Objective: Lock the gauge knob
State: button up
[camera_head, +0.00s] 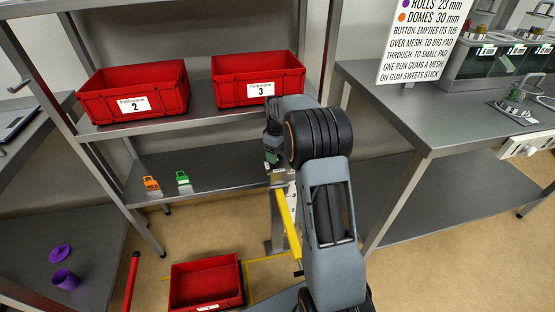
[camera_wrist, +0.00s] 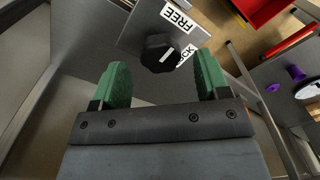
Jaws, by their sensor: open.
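The gauge knob is a dark, faceted knob (camera_wrist: 158,50) on a grey plate (camera_wrist: 133,38) in the wrist view. A white mark shows on or beside its right side; I cannot tell which position it points to. A white label reading FREE (camera_wrist: 180,15) lies above it, and a partly hidden label (camera_wrist: 187,55) lies to its right. My gripper (camera_wrist: 162,66) is open, its green fingers on either side of the knob's near side with gaps; contact is not visible. In the head view my gripper (camera_head: 271,157) is mostly hidden by my arm, and the knob is not visible.
Red bins 2 (camera_head: 135,92) and 3 (camera_head: 258,78) stand on the upper shelf. Orange (camera_head: 151,183) and green (camera_head: 182,177) small items sit on the shelf below. A yellow bar (camera_head: 287,222) stands beside my arm. A red bin (camera_head: 205,284) is on the floor.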

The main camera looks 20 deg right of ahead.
jog(key=shift+f, duration=1.25)
jog(key=shift+c, duration=0.4)
jog(key=c, duration=0.9)
jog(key=shift+o, duration=0.2)
